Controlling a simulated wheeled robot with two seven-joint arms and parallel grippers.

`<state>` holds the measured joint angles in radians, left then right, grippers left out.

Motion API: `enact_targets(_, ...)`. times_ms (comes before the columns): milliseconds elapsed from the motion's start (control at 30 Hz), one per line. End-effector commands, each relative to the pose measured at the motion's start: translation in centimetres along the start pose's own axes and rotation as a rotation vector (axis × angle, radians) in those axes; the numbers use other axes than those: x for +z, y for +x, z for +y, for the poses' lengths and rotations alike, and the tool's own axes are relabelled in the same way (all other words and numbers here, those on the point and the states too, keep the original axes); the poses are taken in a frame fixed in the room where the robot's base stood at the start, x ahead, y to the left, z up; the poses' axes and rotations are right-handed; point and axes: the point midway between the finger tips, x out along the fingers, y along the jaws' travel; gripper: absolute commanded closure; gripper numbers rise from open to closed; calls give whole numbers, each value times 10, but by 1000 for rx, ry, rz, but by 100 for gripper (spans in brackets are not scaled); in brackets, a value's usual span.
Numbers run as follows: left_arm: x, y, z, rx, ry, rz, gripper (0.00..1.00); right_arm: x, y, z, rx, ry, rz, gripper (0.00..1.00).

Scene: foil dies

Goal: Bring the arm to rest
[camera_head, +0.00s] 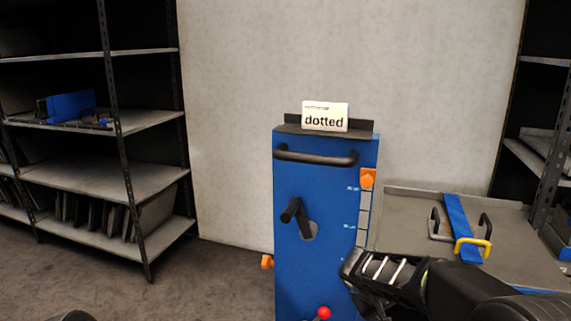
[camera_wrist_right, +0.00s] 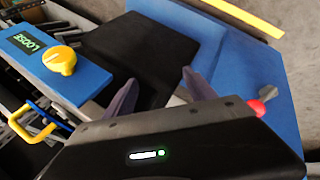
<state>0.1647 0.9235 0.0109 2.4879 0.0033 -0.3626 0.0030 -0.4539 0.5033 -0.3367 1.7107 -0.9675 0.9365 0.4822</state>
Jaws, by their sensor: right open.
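My right arm comes in from the lower right in the head view. Its gripper (camera_head: 372,272) is in front of the lower right side of a blue machine (camera_head: 330,180). In the right wrist view the two dark fingers of this gripper (camera_wrist_right: 156,90) stand apart with nothing held between them. Beyond them are a black surface and blue panels. My left gripper is not in view.
The machine has a "dotted" card (camera_head: 325,117), a black bar, a crank (camera_head: 292,211) and a red ball knob (camera_head: 324,313). A grey bench (camera_head: 400,205) holds a blue piece with a yellow handle (camera_head: 473,246). Shelves (camera_head: 100,180) stand left.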

Motion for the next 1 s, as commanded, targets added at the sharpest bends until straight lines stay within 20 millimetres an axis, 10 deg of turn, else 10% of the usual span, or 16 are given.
enact_targets(167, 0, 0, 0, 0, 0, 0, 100, 23, 30, -140, -364, -103, 86, 36)
enact_targets(400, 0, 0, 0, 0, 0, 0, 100, 126, 56, -299, -777, 85, 111, 36)
enact_targets(800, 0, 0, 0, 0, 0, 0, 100, 305, 67, -360, -860, 434, -229, 36)
enact_targets(1000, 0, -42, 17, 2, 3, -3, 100, 301, 36, -335, -860, 463, -252, 36)
